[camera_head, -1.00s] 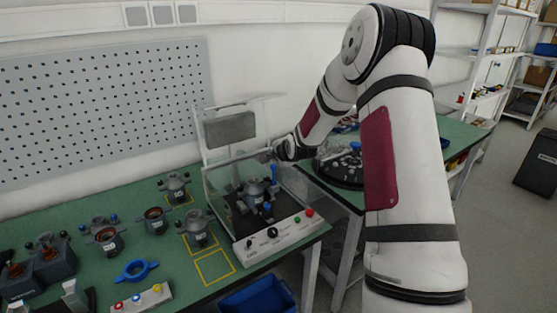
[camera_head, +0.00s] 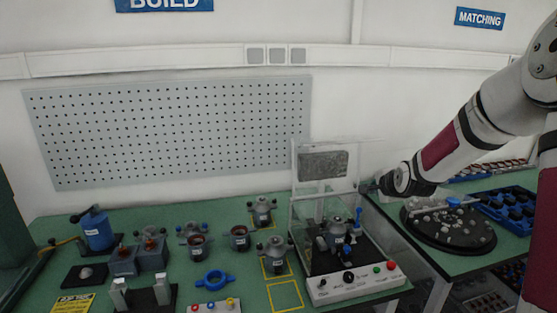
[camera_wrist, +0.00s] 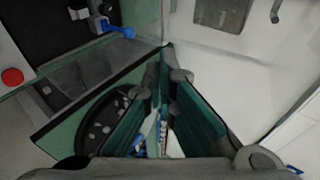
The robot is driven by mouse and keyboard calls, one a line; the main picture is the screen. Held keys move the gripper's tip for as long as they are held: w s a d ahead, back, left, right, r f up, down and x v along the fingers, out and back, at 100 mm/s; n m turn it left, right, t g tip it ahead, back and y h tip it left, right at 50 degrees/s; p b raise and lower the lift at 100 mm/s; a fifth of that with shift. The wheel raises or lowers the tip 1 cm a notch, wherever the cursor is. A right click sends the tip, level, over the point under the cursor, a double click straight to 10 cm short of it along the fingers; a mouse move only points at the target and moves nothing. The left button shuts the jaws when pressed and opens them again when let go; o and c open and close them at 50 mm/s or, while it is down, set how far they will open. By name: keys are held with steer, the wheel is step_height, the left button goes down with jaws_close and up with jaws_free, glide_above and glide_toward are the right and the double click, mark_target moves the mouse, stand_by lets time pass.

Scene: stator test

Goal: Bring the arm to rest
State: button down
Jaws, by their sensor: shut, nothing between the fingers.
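My gripper (camera_head: 381,183) is at the end of my arm, which reaches in from the right edge of the head view. It is shut and empty, in the air just right of the clear-walled test station (camera_head: 294,215). The fingers are small and dark in the head view. A grey stator unit with blue handles (camera_head: 336,236) sits inside the station, apart from the gripper. In the wrist view, a blue handle (camera_wrist: 121,31) and a red button (camera_wrist: 12,77) show at the upper left.
A round black tray (camera_head: 478,238) with small parts and a blue bin (camera_head: 510,207) stand on the right table. A yellow-outlined square (camera_head: 285,296) is empty.

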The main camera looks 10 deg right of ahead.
steer(key=s+a+r+n+g, duration=0.2)
steer(key=s+a+r+n, duration=0.3)
steer(key=s+a, duration=0.25)
steer(key=s+a+r+n+g, duration=0.1)
steer(key=s+a+r+n, duration=0.5)
steer(key=s, duration=0.3)
steer(key=s+a+n+g+y, duration=0.1)
steer(key=s+a+n, duration=0.2)
steer(key=s, duration=0.8)
steer(key=s+a+n+g+y, duration=0.1)
steer(key=s+a+n, duration=0.3)
steer(key=s, duration=0.7)
steer(key=shift+a+r+n+g, duration=0.2)
steer(key=shift+a+n+g, duration=0.1)
steer(key=shift+a, duration=0.55)
